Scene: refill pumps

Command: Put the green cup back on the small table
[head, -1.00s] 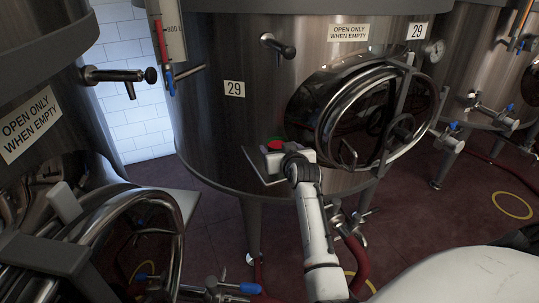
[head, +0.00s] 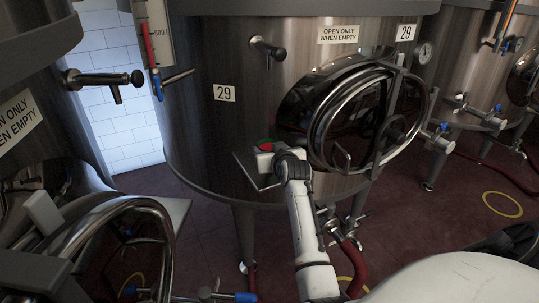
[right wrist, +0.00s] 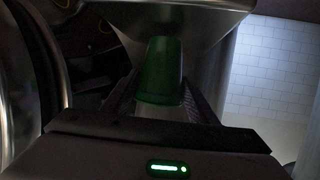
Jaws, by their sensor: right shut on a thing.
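The green cup (right wrist: 162,70) stands between the two fingers of my right gripper (right wrist: 163,98) in the right wrist view, and the gripper is shut on it. In the head view only a small bit of the cup (head: 265,142) shows, with red inside its green rim, beyond my right gripper (head: 266,153). The small table (head: 243,164) is a thin metal plate at the front of the tank marked 29. The cup appears over or at this plate; I cannot tell whether they touch. My left gripper is not in view.
The tank (head: 205,130) stands close behind the plate. Its round hatch with a handwheel (head: 340,120) is just right of my gripper. A tap (head: 267,47) sticks out above. Another tank with a similar plate (head: 177,210) is at the left.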

